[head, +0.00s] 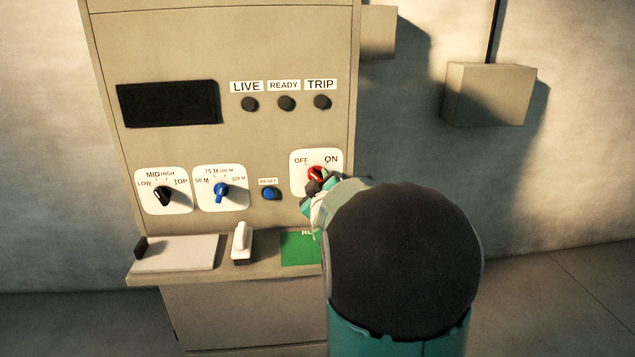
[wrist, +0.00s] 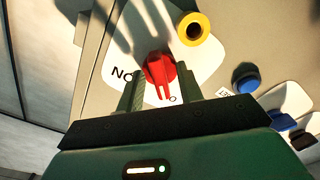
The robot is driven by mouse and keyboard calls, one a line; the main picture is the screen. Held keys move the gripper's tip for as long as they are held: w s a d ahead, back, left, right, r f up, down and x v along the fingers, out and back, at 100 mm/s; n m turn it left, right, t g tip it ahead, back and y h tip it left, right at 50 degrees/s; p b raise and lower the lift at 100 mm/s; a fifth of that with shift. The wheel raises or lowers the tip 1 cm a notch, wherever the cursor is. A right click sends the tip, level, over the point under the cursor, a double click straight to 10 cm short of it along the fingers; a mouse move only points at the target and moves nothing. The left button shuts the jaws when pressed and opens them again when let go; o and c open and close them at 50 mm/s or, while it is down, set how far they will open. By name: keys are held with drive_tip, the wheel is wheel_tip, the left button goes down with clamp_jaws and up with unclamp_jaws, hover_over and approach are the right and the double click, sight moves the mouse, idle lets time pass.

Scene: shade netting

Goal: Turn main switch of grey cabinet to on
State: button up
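The main switch is a red rotary knob (head: 316,173) on a white plate (head: 299,159) marked OFF at the left and ON at the right, on the grey cabinet (head: 225,50). My gripper (head: 318,188) is at this knob, partly hiding it in the head view. In the wrist view, which is turned over, the red knob (wrist: 159,70) sits between my two parted fingers (wrist: 161,88). White plate shows between the left finger and the knob's handle; firm contact cannot be told. Which mark the knob points to is unclear. The LIVE lamp (head: 250,104) is dark.
A blue RESET button (head: 269,194), a blue knob (head: 220,191) and a black knob (head: 163,195) are left of the switch. A yellow ring (wrist: 192,28) is close beside it in the wrist view. A ledge (head: 190,268) with a white-handled item (head: 242,240) juts out below.

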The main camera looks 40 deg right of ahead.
drive_tip(key=shift+c, duration=0.5)
clamp_jaws()
drive_tip(key=shift+m, duration=0.5)
drive_tip(key=m, duration=0.3)
drive_tip(key=shift+m, duration=0.3)
drive_tip(key=m, duration=1.3)
drive_tip(key=shift+w+a, duration=0.1)
drive_tip(key=shift+m, duration=0.3)
